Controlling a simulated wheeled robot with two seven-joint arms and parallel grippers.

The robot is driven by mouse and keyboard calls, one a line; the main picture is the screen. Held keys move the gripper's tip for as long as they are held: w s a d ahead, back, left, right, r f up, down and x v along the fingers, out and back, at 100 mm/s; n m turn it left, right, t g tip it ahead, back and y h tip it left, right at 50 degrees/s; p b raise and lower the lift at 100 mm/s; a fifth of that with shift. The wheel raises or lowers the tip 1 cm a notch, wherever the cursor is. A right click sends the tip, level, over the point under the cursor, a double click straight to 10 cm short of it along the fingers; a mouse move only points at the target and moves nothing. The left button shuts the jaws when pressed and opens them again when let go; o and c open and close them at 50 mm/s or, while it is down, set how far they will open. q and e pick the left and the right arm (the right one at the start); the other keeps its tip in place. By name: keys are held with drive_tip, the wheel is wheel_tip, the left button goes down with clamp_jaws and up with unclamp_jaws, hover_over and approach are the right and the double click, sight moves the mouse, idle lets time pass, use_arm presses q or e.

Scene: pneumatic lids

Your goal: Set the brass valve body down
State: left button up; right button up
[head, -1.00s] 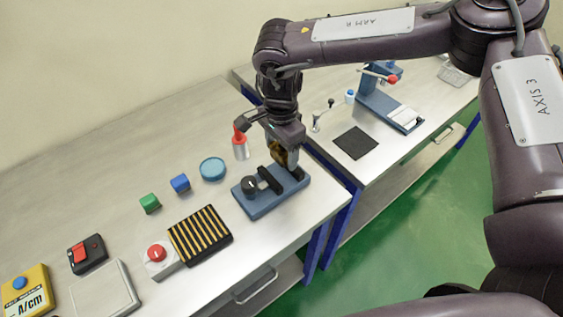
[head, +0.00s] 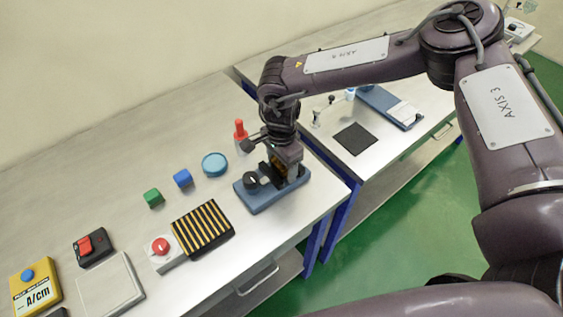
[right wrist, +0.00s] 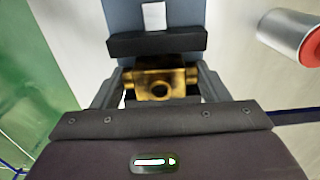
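The brass valve body (right wrist: 160,84) is between the two fingers of my right gripper (right wrist: 160,88), which close on its sides in the right wrist view. In the head view, the right gripper (head: 283,178) is low over the blue fixture (head: 262,205), and the arm hides most of the valve body. In the right wrist view, the fixture's black block (right wrist: 158,41) is just beyond the brass. I cannot tell whether the valve body touches the fixture. My left gripper is not in view.
A red-topped cylinder (head: 240,133) stands close behind the right gripper. A second bench holds a black mat (head: 354,138).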

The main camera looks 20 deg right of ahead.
drive_tip(key=o, duration=0.4)
drive_tip(key=shift+r, duration=0.3)
drive_tip(key=shift+w+r, duration=0.1)
drive_tip(key=shift+r, duration=0.25)
wheel_tip(320, 180, up, 10)
drive_tip(key=b, duration=0.3)
drive_tip(key=shift+f, duration=0.2)
drive_tip(key=shift+r+b, duration=0.35)
drive_tip(key=shift+r, duration=0.4)
drive_tip(key=shift+f, duration=0.1)
